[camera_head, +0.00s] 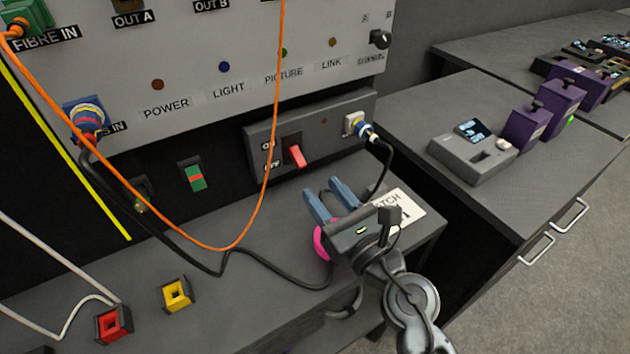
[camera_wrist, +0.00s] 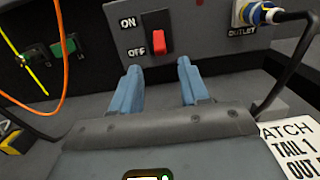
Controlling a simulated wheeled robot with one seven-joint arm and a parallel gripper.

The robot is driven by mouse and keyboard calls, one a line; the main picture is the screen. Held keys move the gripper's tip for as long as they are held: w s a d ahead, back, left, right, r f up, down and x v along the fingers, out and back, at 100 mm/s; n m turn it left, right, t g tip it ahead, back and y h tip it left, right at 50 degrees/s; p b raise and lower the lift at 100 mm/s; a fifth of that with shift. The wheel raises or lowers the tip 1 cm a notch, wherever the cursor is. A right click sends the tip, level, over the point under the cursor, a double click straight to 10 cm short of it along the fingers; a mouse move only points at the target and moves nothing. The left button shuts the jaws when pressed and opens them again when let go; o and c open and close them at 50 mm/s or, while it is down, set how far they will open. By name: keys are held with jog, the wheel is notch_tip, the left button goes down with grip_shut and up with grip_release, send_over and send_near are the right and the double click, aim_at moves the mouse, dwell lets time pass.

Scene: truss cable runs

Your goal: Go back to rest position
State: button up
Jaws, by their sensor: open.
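My gripper (camera_head: 332,200) is open and empty, with its two blue fingers apart. It is above the grey bench ledge (camera_head: 225,285), in front of the power box (camera_head: 325,130). The box carries a red ON/OFF switch (camera_head: 295,156). In the wrist view the red switch (camera_wrist: 158,40) shows beyond and between the fingertips (camera_wrist: 157,72), apart from them, with its red part beside OFF. A blue, yellow and white plug (camera_head: 363,128) sits in the outlet at the box's right. Its black cable runs down behind my gripper, which hides part of it.
An orange cable (camera_head: 270,170) hangs in a loop at the panel's front. A white label card (camera_head: 402,212) lies right of my gripper. Red (camera_head: 113,324) and yellow (camera_head: 177,294) sockets stand on the ledge. A grey device (camera_head: 472,152) and purple modules stand on the right bench.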

jog(key=shift+v, duration=0.8)
jog(key=s+d+f+m+t+h, duration=0.1)
jog(key=s+d+m+h, duration=0.1)
jog(key=s+d+m, duration=0.35)
jog(key=s+d+f+m+h, duration=0.1)
jog(key=s+d+m+h, duration=0.1)
jog(key=s+m, duration=0.7)
jog(key=s+d+f+m+t+h, duration=0.1)
jog(key=s+d+m, duration=0.3)
jog(key=s+m, duration=0.35)
jog(key=s+d+r+m+g+h, duration=0.1)
jog(key=s+d+r+m+h, duration=0.1)
jog(key=s+m, duration=0.6)
jog(key=s+d+r+m+g+h, duration=0.2)
jog(key=s+d+m, duration=0.5)
jog(key=m, duration=0.5)
jog(key=shift+s+r+m+h, duration=0.4)
jog(key=shift+s+r+h, duration=0.15)
jog(key=shift+s+h, duration=0.45)
